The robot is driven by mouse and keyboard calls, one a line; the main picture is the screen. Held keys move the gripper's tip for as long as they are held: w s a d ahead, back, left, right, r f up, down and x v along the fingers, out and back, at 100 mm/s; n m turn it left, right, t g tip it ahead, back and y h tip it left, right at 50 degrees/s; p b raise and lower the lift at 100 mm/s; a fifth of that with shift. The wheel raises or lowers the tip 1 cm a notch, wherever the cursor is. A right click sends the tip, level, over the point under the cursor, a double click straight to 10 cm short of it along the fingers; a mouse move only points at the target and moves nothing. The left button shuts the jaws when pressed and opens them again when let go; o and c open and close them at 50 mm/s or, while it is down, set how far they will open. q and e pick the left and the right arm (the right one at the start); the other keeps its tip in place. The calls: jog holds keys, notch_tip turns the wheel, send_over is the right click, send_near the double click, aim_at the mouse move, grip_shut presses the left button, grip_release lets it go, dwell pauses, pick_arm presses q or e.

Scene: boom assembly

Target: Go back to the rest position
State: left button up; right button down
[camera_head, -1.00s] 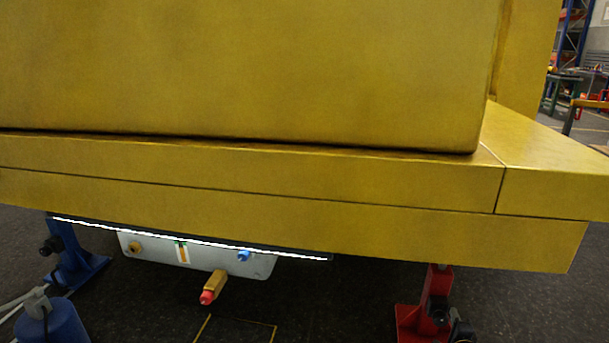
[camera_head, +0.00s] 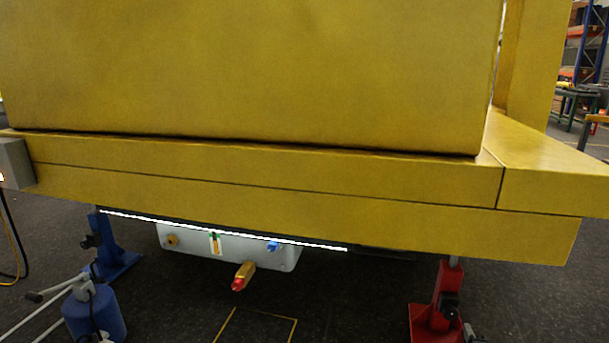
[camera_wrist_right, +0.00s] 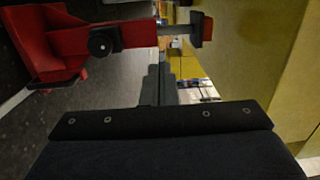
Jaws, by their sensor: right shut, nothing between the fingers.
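My right gripper (camera_wrist_right: 155,85) shows in the right wrist view, its grey fingers shut and empty in front of its wide black body. It is in open space, with a red stand to its upper left and a yellow surface to its right. I cannot make out either gripper in the head view. My left gripper is in neither view. The large yellow boom structure (camera_head: 300,195) fills the upper part of the head view.
Under the boom hang a pale plate (camera_head: 200,242) and a brass fitting with a red tip (camera_head: 243,277). A blue stand (camera_head: 112,252), a blue cylinder (camera_head: 95,315) and a red stand (camera_head: 437,305) are on the dark floor. The red stand also shows in the wrist view (camera_wrist_right: 60,45).

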jog(key=w+a+r+n+y, duration=0.3)
jog(key=a+r+n+y, duration=0.65)
jog(key=a+r, duration=0.85)
jog(key=s+a+r+n+g+y, duration=0.6)
jog(key=s+a+r, duration=0.3)
jog(key=a+r, duration=0.25)
jog(key=s+a+r+n+g+h, duration=0.1)
jog(key=s+a+r+n+g, duration=0.2)
jog(key=s, duration=0.7)
jog(key=s+a+r+n+g+h, duration=0.15)
jog(key=s+a, duration=0.25)
jog(key=s, duration=0.6)
jog(key=s+d+f+m+g+h, duration=0.1)
jog(key=s+f+h, duration=0.2)
jog(key=s, duration=0.6)
jog(key=s+d+f+g+h, duration=0.1)
jog(key=s+f+h, duration=0.15)
jog(key=s, duration=0.65)
notch_tip(320, 180, up, 32)
jog(key=p, duration=3.3)
jog(key=shift+s+d, duration=0.25)
jog(key=shift+d, duration=0.05)
